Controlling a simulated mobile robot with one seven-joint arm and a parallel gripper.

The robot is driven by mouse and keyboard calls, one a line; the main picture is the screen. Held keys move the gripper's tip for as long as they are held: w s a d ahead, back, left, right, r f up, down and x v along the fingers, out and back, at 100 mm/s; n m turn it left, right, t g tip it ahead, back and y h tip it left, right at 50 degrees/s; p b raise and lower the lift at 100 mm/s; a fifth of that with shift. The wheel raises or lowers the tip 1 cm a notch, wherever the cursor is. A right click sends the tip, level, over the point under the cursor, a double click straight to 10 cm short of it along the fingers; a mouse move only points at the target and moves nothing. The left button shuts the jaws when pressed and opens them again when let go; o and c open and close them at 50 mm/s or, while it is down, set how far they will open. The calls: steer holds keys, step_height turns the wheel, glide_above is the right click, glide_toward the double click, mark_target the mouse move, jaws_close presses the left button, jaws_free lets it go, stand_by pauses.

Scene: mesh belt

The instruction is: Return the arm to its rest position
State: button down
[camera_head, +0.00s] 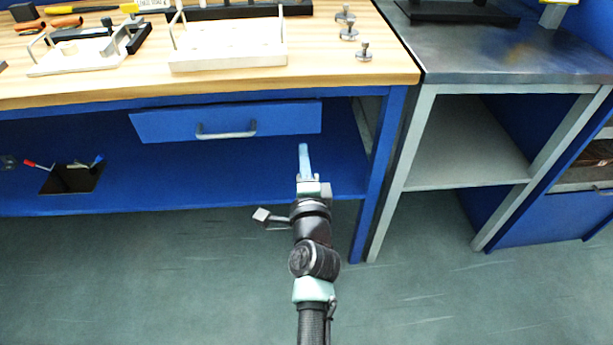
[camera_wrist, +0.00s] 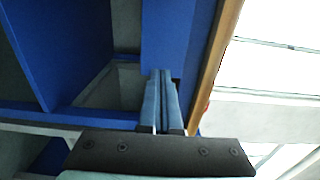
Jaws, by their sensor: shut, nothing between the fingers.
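My gripper (camera_head: 303,150) reaches forward in the middle of the head view, in front of the blue workbench and just right of its drawer. Its two light blue fingers are together with nothing between them. In the wrist view the fingers (camera_wrist: 160,80) stand side by side, closed, above a dark bracket. My arm extends up from the bottom edge of the head view, over the floor.
The wooden bench top (camera_head: 120,90) carries white trays, tools and metal knobs. A blue drawer (camera_head: 227,121) with a grey handle sits under it. A metal table (camera_head: 500,60) with a shelf stands at the right. The green floor (camera_head: 150,280) in front is clear.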

steer(key=shift+s+p, duration=0.55)
steer(key=shift+s, duration=2.25)
steer(key=s+a+r+n+t+y, duration=0.15)
steer(key=r+n, duration=0.35)
steer(key=r, duration=1)
steer(key=a+r+n+t+y, duration=0.1)
steer(key=a+r+n+t, duration=0.3)
steer(key=r, duration=1)
steer(key=s+d+r+n+t+h, duration=0.15)
steer(key=s+r+n, duration=0.35)
steer(key=s+r, duration=0.5)
steer(key=s+d+r+n+t+h, duration=0.1)
steer(key=s+r+n+t, duration=0.25)
steer(key=s+r, duration=0.7)
steer(key=w+r+p, duration=0.2)
steer(key=r+p, duration=1)
steer(key=w+r+g+p, duration=0.1)
steer(key=w+r+p, duration=0.1)
steer(key=r+p, duration=1)
steer(key=shift+a+r, duration=0.3)
steer(key=shift+r, duration=0.5)
